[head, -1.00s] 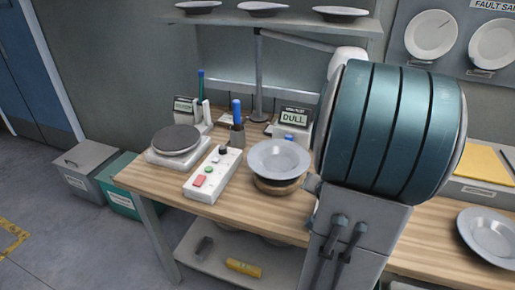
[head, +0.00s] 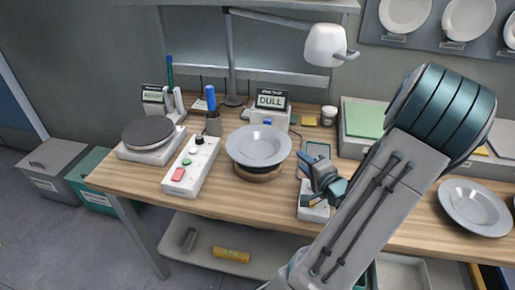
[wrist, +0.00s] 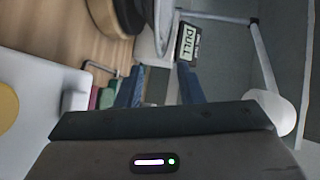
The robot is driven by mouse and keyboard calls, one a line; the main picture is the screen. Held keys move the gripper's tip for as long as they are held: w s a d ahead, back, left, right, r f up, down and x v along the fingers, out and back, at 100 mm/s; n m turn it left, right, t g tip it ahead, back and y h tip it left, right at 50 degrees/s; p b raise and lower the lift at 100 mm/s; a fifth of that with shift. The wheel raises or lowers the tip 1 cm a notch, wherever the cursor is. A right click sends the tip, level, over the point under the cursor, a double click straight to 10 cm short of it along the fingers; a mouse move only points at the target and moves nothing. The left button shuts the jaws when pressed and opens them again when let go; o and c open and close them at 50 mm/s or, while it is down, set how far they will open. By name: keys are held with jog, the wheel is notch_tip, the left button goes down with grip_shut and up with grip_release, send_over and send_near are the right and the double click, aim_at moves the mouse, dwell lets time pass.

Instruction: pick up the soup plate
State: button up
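A grey deep plate (head: 259,146) rests face up on a round wooden stand (head: 258,174) at the middle of the bench. A second grey deep plate (head: 474,207) lies on the bench at the right. Both look like soup plates; I cannot tell which one is meant. My gripper (head: 318,168) is just right of the plate on the stand, apart from it and empty. In the wrist view its two blue fingers (wrist: 160,85) stand apart, with a pale rim and part of the stand beyond them at the top.
A control box with buttons (head: 190,165) and a dark round disc on a base (head: 149,133) are left of the stand. A "DULL" display (head: 271,100) and a lamp (head: 325,45) are behind. A white block (head: 313,207) is close beneath my gripper.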

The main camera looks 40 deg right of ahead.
aim_at(288, 150)
jog(key=shift+x, duration=4.35)
jog(key=shift+a+f, duration=0.15)
grip_shut()
